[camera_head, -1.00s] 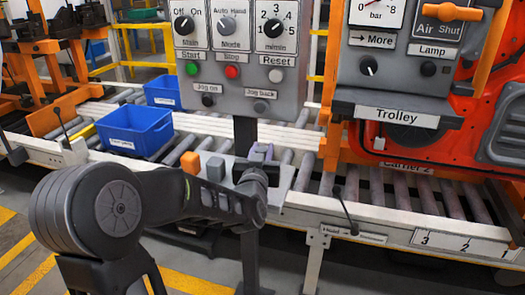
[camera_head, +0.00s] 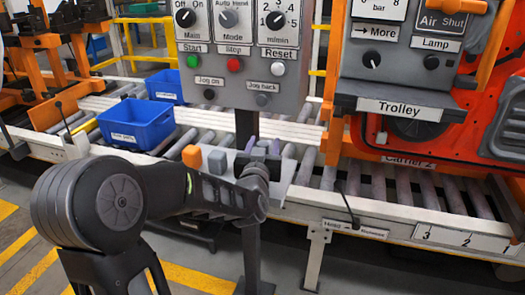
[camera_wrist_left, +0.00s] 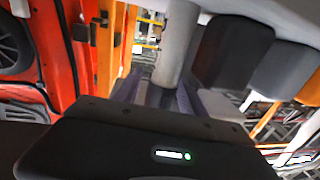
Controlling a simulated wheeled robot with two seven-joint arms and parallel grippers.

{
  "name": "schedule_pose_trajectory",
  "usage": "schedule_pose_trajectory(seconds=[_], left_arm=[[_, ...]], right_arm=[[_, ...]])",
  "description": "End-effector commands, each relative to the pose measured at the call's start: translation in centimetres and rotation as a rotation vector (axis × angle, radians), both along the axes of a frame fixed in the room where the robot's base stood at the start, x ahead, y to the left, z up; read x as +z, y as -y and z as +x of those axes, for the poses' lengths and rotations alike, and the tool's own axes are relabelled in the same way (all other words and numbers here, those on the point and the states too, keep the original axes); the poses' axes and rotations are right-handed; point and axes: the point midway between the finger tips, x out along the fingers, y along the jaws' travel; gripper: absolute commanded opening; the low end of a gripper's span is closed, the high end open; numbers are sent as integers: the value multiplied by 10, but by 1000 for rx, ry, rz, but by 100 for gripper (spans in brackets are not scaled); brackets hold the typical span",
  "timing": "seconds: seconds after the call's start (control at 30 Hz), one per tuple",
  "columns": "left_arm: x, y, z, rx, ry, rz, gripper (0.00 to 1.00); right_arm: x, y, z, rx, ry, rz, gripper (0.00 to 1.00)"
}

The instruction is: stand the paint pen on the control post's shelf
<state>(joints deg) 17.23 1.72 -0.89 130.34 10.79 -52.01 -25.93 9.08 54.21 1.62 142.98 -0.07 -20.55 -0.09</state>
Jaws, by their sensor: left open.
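The control post (camera_head: 246,62) carries a light grey shelf (camera_head: 284,178) below its panel; the shelf also shows upside down along the top of the left wrist view (camera_wrist_left: 260,14). My left gripper (camera_head: 263,148) is over the shelf, its purple fingers parted. In the left wrist view, a plain grey cylinder (camera_wrist_left: 177,45), which looks like the paint pen, stands upright against the shelf between the open fingers (camera_wrist_left: 165,97). I cannot tell whether a finger touches it. In the head view the wrist hides most of it. My right gripper is out of view.
On the shelf, left of my gripper, stand an orange block (camera_head: 192,156), a grey block (camera_head: 217,161) and a dark block, clear in the left wrist view (camera_wrist_left: 232,52). A blue bin (camera_head: 137,123) sits behind on the roller line. The Trolley box (camera_head: 403,100) is at right.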

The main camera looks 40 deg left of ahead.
Motion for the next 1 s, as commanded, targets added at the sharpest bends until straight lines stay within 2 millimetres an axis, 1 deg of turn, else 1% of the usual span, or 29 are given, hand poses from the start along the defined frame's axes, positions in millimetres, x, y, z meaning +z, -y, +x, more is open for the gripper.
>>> schedule_pose_trajectory(seconds=[0.1,0.17,0.27,0.43,0.5,0.6,0.63,0.7,0.8,0.9,1.0], left_arm=[[6,0,0,0,0,0,48],[3,4,-7,-1,1,0,48],[3,11,-20,0,1,0,48],[3,29,-53,-1,3,1,48],[-1,35,-66,0,6,1,48],[-2,44,-84,1,6,1,48],[-6,43,-84,6,7,2,48],[-6,44,-88,12,5,1,48],[-5,47,-94,13,2,1,48],[-3,50,-100,11,1,0,48],[-1,54,-103,6,1,0,48]], right_arm=[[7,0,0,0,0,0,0],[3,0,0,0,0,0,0],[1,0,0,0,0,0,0],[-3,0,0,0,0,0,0],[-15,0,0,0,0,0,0],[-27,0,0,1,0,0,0],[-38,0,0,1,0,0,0],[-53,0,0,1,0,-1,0],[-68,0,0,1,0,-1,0],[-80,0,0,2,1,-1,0],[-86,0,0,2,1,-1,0]])
